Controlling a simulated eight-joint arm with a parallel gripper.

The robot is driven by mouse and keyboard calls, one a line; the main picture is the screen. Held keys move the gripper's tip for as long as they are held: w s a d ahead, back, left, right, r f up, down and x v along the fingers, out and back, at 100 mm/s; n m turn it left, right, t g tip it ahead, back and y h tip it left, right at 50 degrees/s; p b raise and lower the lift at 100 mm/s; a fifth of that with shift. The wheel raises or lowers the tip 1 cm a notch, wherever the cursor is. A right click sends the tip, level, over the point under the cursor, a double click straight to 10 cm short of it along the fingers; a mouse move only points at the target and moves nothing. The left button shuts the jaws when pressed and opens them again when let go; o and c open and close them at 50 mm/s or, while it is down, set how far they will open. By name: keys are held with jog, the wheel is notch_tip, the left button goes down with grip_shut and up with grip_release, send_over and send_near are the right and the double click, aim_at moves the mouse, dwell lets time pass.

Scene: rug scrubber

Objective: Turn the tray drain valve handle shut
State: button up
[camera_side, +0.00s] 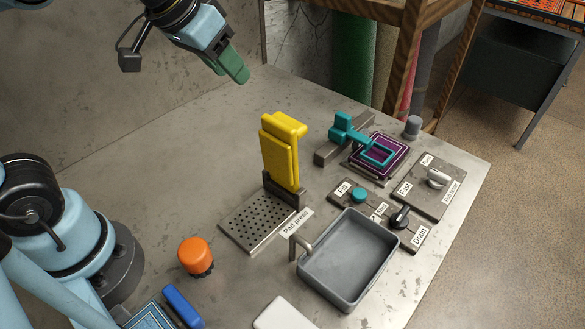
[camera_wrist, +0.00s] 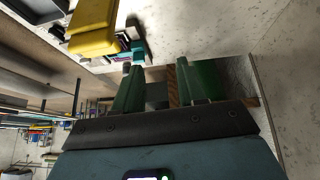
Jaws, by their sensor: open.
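The drain valve handle (camera_side: 401,215) is a black lever on a dark plate beside the label "Drain" (camera_side: 420,236), at the right of the side view. The grey tray (camera_side: 341,288) stands just left of and below it, with a small spout at its left rim. My gripper (camera_side: 240,76) has green fingers and is high at the upper left of the side view, far from the handle. In the wrist view my gripper (camera_wrist: 158,80) has its two green fingers apart with nothing between them. The handle cannot be made out in the wrist view.
A yellow pad press (camera_side: 280,152) stands upright between my gripper and the tray. A teal clamp frame (camera_side: 362,138) over a purple pad (camera_side: 380,158), a teal Fill knob (camera_side: 358,194) and a metal knob (camera_side: 438,178) are near the handle. An orange knob (camera_side: 195,256) stands at front left.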

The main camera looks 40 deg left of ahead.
jog(key=w+d+r+g, duration=0.2)
jog(key=w+d+r, duration=0.2)
jog(key=w+d, duration=0.35)
jog(key=g, duration=0.4)
send_over(403, 213)
notch_tip(403, 213, down, 12)
jog(key=shift+y, duration=0.3)
notch_tip(403, 213, down, 12)
jog(key=shift+f, duration=0.1)
grip_shut()
